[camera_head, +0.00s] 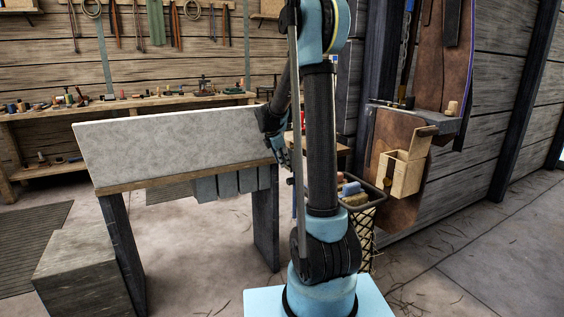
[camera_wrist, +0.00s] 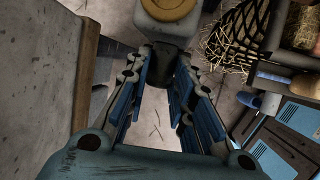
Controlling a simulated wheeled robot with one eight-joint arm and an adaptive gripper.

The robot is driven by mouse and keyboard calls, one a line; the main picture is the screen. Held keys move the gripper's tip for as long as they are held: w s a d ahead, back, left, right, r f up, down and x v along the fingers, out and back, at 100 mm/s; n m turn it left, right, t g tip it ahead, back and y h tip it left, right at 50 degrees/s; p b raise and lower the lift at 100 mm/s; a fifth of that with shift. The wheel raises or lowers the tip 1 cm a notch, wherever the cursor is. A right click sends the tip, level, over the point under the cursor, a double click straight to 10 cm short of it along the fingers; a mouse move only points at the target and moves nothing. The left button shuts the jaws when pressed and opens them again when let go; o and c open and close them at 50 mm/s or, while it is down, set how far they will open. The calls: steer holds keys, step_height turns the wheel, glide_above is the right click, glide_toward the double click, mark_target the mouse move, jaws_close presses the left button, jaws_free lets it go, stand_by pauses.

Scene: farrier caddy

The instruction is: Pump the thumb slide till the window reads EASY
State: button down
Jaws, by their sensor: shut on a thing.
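In the wrist view my gripper (camera_wrist: 165,72) is closed in on a grey, block-like device (camera_wrist: 160,36) with a round yellow-brown face (camera_wrist: 170,8). The device is at the top of the picture, at the fingertips. A dark part lies between the tips, and the fingers hide much of it. I cannot make out the thumb slide or a window, and no reading is legible. In the head view my gripper (camera_head: 280,150) is beside the right end of a bench with a pale slab top (camera_head: 180,140). My arm hides part of this area, and the device cannot be made out there.
The bench edge (camera_wrist: 85,75) runs close along the left in the wrist view. A netted basket (camera_head: 362,232) stands right of my arm. A wooden box (camera_head: 402,172) is fixed by the right wall. Tools line a back shelf (camera_head: 150,102). Floor is open at right front.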

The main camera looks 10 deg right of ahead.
steer(key=shift+w+r, duration=0.15)
steer(key=shift+r, duration=1.6)
steer(key=c, duration=1.4)
jaws_free()
steer(key=shift+o, duration=0.2)
steer(key=v, duration=1.2)
